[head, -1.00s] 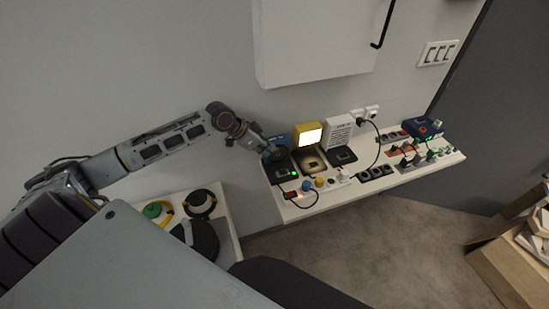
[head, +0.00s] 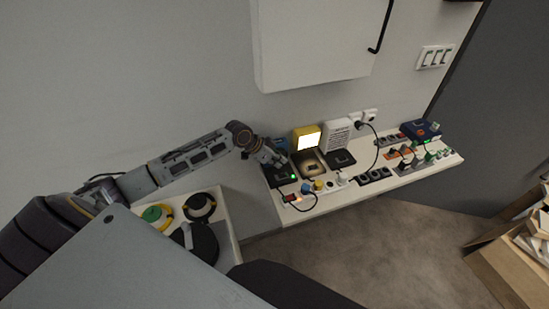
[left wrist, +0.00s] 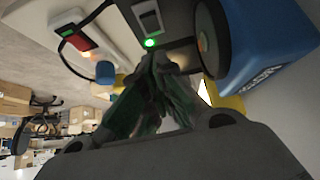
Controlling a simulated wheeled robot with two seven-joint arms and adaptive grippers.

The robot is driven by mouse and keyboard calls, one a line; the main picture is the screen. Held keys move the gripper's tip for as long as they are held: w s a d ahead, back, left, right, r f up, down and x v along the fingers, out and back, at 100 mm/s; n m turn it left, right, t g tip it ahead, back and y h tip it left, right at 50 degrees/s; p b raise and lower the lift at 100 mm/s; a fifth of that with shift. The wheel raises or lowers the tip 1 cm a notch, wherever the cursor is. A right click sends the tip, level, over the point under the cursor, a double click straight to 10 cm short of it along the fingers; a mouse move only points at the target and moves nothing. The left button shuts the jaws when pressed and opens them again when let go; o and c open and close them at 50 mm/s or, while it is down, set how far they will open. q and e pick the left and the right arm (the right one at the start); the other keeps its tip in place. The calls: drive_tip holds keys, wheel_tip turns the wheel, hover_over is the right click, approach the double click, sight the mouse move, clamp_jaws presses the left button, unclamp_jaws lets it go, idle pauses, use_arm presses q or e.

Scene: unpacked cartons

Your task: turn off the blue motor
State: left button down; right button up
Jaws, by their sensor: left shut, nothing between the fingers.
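The blue motor (head: 281,143) stands at the left end of the white shelf, partly hidden behind my left gripper (head: 276,162). In the left wrist view, the blue motor (left wrist: 268,50) shows large at upper right, with a dark round disc on its side. Its black base (head: 282,177) carries a lit green light (left wrist: 150,43) and a grey rocker switch (left wrist: 147,16). My left gripper (left wrist: 158,75) is shut and empty, its fingertips near the green light. Whether they touch the base I cannot tell. My right gripper is not in view.
A lit yellow lamp (head: 307,138) and a white speaker-like box (head: 337,135) stand right of the motor. A red switch (left wrist: 72,34) with a cord and a blue plug (left wrist: 105,72) are near the front edge. Power strips and another blue device (head: 420,129) are farther right.

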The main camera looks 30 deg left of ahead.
sight(285, 175)
use_arm(q)
drive_tip(key=shift+w+d+f, duration=0.2)
drive_tip(key=shift+w+f, duration=0.05)
drive_tip(key=shift+f, duration=0.1)
wheel_tip(285, 175, down, 3)
drive_tip(key=shift+d+f+p, duration=0.1)
drive_tip(key=shift+f+p, duration=0.1)
drive_tip(key=shift+p, duration=0.15)
drive_tip(key=shift+f, duration=0.7)
drive_tip(key=shift+s+f, duration=0.1)
drive_tip(key=shift+a+f, duration=0.2)
drive_tip(key=shift+f, duration=0.05)
drive_tip(key=shift+d+r, duration=0.1)
drive_tip(key=shift+d, duration=0.1)
drive_tip(key=shift+w+d, duration=0.25)
drive_tip(key=shift+w, duration=0.2)
drive_tip(key=shift+w+d+r, duration=0.1)
